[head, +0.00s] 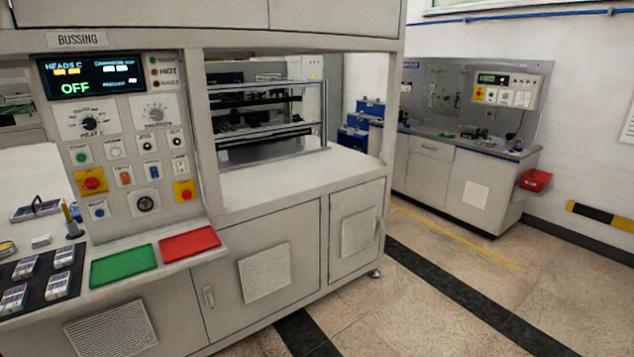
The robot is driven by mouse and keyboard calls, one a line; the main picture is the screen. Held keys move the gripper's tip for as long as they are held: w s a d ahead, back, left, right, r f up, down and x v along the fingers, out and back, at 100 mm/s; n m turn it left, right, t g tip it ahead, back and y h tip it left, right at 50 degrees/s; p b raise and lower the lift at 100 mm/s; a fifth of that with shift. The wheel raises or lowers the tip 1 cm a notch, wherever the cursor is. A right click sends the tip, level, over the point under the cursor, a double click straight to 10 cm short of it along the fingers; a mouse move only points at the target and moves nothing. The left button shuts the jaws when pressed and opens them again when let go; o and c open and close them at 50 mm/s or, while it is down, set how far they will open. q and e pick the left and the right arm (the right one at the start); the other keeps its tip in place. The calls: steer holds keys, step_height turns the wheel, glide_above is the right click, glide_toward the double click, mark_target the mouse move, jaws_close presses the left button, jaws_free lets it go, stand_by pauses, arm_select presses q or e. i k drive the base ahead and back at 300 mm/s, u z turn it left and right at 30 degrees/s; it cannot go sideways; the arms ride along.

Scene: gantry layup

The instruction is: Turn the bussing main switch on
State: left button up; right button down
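The bussing station is the near cabinet with the "BUSSING" sign (77,40) at its top left. Its control panel (120,215) faces me on the left. The display (91,76) at the panel's top reads "OFF" in green. A red rotary-looking switch on a yellow plate (91,181) sits at the panel's lower left. A second red control on a yellow plate (184,190) sits at the lower right. Their labels are too small to read, so I cannot tell for sure which is the main switch. Neither of my grippers is in view.
A green pad (124,265) and a red pad (190,244) lie on the ledge below the panel. A dark mat (42,277) with several small parts is at left. Another bench (465,180) stands at the back right. The floor (450,270) at right is clear.

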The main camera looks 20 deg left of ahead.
mark_target(92, 184)
steer(key=u, duration=0.7)
steer(key=i, duration=0.95)
steer(key=u, duration=0.45)
